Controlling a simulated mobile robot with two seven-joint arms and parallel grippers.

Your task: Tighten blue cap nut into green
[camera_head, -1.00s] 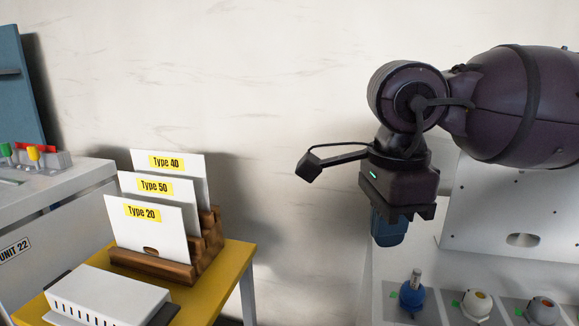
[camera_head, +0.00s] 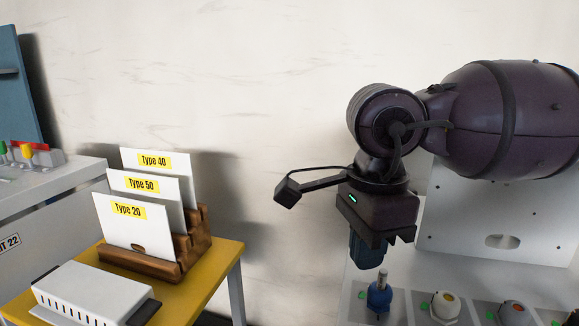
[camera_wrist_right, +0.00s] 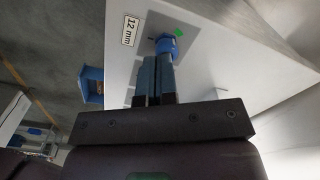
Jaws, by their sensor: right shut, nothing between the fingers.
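The blue cap nut (camera_head: 379,296) stands upright in the leftmost bay of the white dispenser on the right, with a metal stud rising from its top. It also shows in the right wrist view (camera_wrist_right: 168,45), just past the fingertips. A small green mark (camera_head: 362,294) lies beside the nut and shows as a green dot in the wrist view (camera_wrist_right: 179,33). My right gripper (camera_head: 368,262) points down, with its blue fingers together and empty, just above and slightly left of the stud. I cannot tell whether they touch. My left gripper is out of view.
A yellow table (camera_head: 222,262) with a wooden card rack (camera_head: 150,262) is at the left.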

